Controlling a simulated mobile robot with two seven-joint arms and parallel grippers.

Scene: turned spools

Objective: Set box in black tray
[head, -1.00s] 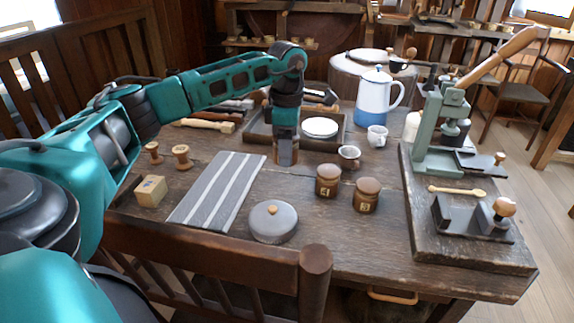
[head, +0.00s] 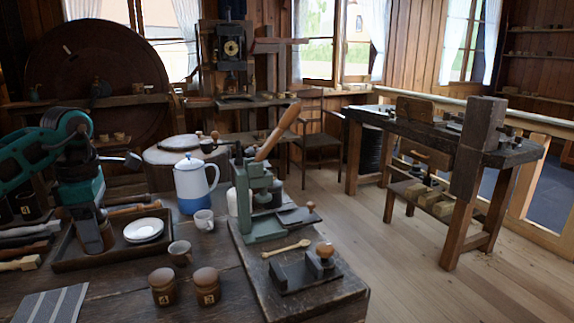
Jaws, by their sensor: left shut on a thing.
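A dark, low-walled tray (head: 125,258) lies on the wooden table at the left, with white plates (head: 143,230) in its right part. My left gripper (head: 95,222) points down over the left part of this tray. It is shut on a small brown thing (head: 97,238), mostly covered by the fingers; I cannot tell for certain that it is the box. I cannot tell whether it touches the tray floor. My right gripper is not in view.
A green lever press (head: 262,205) stands on a board. Wooden-handled tools (head: 22,263) lie left.

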